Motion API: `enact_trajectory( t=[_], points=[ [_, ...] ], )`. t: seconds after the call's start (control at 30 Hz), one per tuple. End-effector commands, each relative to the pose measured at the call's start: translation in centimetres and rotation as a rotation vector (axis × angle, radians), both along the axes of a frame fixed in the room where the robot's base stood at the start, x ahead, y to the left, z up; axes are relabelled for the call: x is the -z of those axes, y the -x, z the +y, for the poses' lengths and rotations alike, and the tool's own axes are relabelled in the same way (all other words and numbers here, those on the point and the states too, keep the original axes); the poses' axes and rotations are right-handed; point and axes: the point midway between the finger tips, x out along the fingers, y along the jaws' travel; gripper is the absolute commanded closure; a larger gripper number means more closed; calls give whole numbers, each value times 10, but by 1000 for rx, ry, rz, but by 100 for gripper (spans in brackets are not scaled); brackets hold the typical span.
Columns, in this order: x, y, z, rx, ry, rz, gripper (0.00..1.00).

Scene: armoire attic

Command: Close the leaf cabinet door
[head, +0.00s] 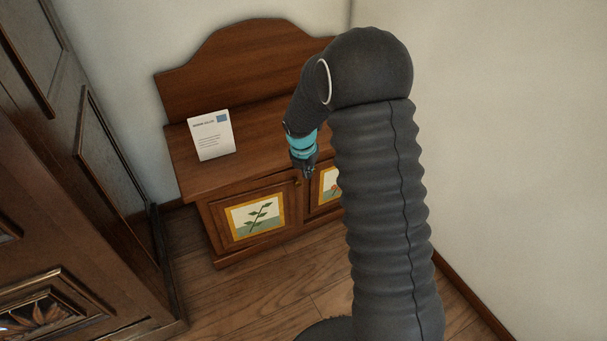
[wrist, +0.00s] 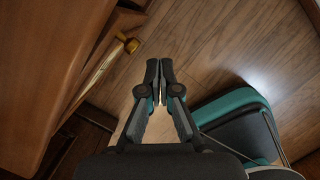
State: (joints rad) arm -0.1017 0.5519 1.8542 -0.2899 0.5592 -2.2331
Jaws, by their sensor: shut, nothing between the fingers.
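The leaf cabinet door (head: 258,216) is the left door of a low wooden cabinet (head: 190,178), with a green leaf picture in a yellow frame. It looks slightly ajar, its knob-side edge standing a little out from the front. Its brass knob (wrist: 131,45) shows in the wrist view, with the door's pale top edge (wrist: 97,75) running down-left from it. My gripper (head: 309,173) is in front of the cabinet near the knob side. In the wrist view my gripper (wrist: 159,64) is shut and empty, just right of the knob, apart from it in the picture.
The right door (head: 328,186) has a flower picture, partly hidden by my arm. A white card (head: 211,135) stands on the cabinet top. A dark carved armoire (head: 75,170) stands at left. Wooden floor (head: 270,285) in front is clear; a white wall is at right.

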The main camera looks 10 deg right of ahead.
Motion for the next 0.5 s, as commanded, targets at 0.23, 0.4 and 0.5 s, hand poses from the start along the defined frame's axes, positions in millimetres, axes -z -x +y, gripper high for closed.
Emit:
enact_trajectory(
  t=[0.23, 0.4, 0.5],
  points=[
    [-45, 12, 1, -5, 0, 0, 100],
    [-61, 16, 0, -5, 0, 1, 100],
    [-62, 17, -3, -1, 0, 2, 100]
  ],
)
